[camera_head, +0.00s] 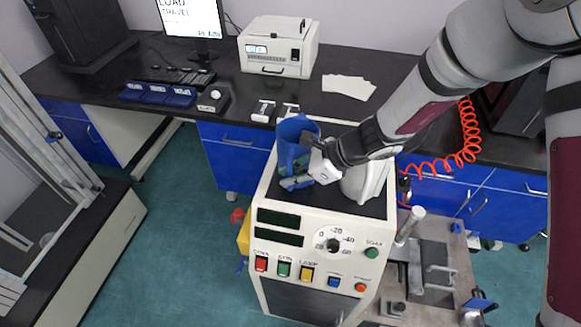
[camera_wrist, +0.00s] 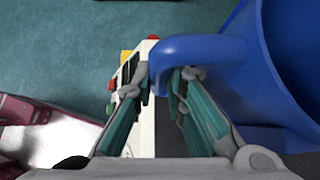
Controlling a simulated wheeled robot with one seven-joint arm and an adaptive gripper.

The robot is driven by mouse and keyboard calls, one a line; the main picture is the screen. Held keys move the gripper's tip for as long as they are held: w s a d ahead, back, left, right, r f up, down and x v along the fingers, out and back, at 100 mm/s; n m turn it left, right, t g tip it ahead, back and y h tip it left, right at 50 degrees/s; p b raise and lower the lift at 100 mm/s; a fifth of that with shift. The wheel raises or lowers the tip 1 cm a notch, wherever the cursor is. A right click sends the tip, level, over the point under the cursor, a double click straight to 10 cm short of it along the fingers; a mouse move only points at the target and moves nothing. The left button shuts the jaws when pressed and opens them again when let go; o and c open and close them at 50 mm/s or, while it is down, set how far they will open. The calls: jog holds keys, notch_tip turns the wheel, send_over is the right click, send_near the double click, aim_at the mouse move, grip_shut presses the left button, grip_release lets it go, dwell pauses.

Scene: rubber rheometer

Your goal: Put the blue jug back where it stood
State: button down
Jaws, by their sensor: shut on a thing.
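The blue jug (camera_head: 293,130) is over the left part of the dark top of the white control cabinet (camera_head: 330,275) in the head view. In the wrist view the jug (camera_wrist: 290,60) fills the right side, with its handle (camera_wrist: 205,48) reaching left between the fingers. My gripper (camera_head: 312,152) is at the jug's right side, and in the wrist view my gripper (camera_wrist: 165,85) is shut on the handle. The jug looks roughly upright. I cannot tell whether its base touches the cabinet top; my gripper partly hides the jug.
A white rounded thing (camera_head: 368,182) stands on the cabinet top right of the jug, partly behind my arm. The dark bench behind holds a white instrument (camera_head: 279,47), paper sheets (camera_head: 348,86) and blue trays (camera_head: 157,94). A metal fixture (camera_head: 432,268) stands right of the cabinet.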

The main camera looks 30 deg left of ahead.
jog(key=shift+a+f, duration=0.1)
dwell(0.3)
jog(key=c, duration=1.6)
grip_release()
jog(key=shift+c, duration=0.2)
jog(key=b+v, duration=0.1)
jog(key=v, duration=1.1)
jog(key=shift+b, duration=0.35)
